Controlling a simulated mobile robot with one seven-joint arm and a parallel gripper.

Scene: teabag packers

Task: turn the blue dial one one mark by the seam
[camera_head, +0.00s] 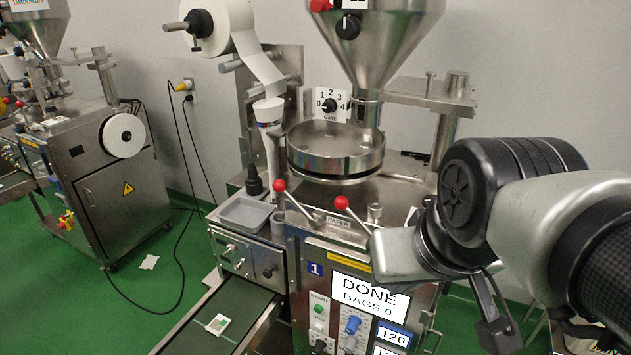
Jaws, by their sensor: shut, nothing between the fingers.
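The blue dial (353,325) is on the front panel of the near machine, low in the view, beside a small display (394,336) reading 120. Its marks and label are too small to read. My gripper (497,322) hangs at the lower right, to the right of the panel and apart from the dial. Its dark fingers point down and appear shut and empty. My wrist covers part of the machine's right side.
A large screen (368,297) reads DONE, BAGS 0. A green start button (319,309) sits left of the dial. Two red-knobbed levers (341,203) stand above the panel. A conveyor (215,322) carries one teabag packet. A second machine (110,185) stands at left.

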